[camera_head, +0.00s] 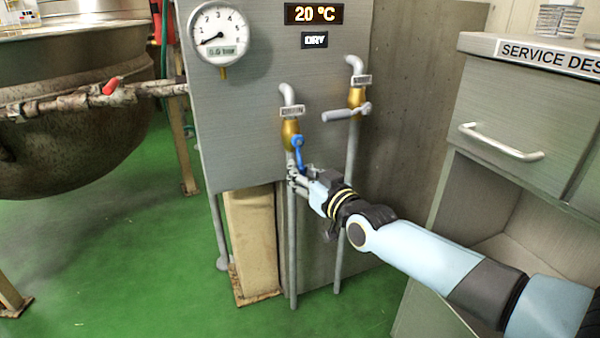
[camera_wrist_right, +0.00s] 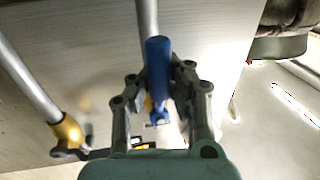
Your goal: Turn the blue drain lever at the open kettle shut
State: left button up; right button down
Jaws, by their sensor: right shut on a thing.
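The blue drain lever (camera_head: 299,150) is on the brass valve (camera_head: 290,134) under the label that reads like DRAIN. It points down, roughly in line with its pipe. My right gripper (camera_head: 297,176) is at the lever's lower end. In the right wrist view the blue lever (camera_wrist_right: 158,62) stands between the two fingers of my right gripper (camera_wrist_right: 160,80), which is shut on it. The fingers hide part of the lever. The open kettle (camera_head: 75,140) is at the left. My left gripper is not in view.
A second brass valve (camera_head: 356,97) with a grey crosswise lever (camera_head: 340,115) is just right, on a neighbouring pipe. The grey panel (camera_head: 235,120) carries a gauge (camera_head: 219,33) and a 20 °C display (camera_head: 314,13). A service desk (camera_head: 520,120) stands at the right.

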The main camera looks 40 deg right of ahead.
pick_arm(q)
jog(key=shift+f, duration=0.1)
pick_arm(e)
jog(key=shift+s+a+f+m, duration=0.1)
jog(key=shift+a+f+m, duration=0.1)
jog(key=shift+m, duration=0.1)
jog(key=shift+a+m+b, duration=0.25)
jog(key=shift+m+b, duration=0.05)
jog(key=shift+m, duration=0.2)
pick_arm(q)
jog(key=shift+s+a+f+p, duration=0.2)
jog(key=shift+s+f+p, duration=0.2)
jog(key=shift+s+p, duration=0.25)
pick_arm(e)
jog(key=w+a+r+m+t+h, duration=0.1)
jog(key=a+r+m+h, duration=0.3)
jog(key=m, duration=1.4)
notch_tip(320, 180, up, 2)
jog(key=shift+w+a+r+m+t, duration=0.2)
jog(key=shift+a+m+t, duration=0.15)
jog(key=shift+a, duration=0.4)
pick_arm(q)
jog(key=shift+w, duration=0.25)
